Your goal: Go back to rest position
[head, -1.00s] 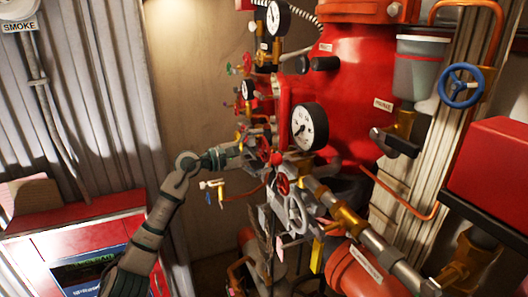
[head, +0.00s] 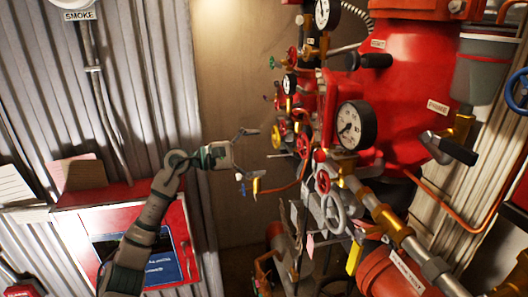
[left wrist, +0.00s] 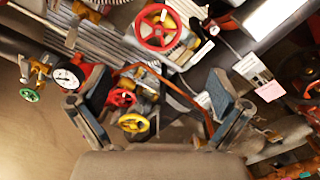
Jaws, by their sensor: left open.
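My left gripper (head: 254,157) is open in the head view, with its two fingers spread and nothing between them. It hangs in the air left of the red riser valve assembly (head: 400,85), with a visible gap to the valves in the picture. My left arm reaches up to it from the lower left, bent at the elbow. In the left wrist view the open fingers (left wrist: 160,95) frame a small red handwheel (left wrist: 122,97) and a yellow handwheel (left wrist: 132,123), which lie beyond them. My right gripper is in neither view.
A pressure gauge (head: 354,125) and a grey handwheel (head: 334,211) stick out from the piping on the right. A red cabinet (head: 72,219) stands at the left by the corrugated wall (head: 150,80). The brown wall (head: 236,100) behind the gripper is bare.

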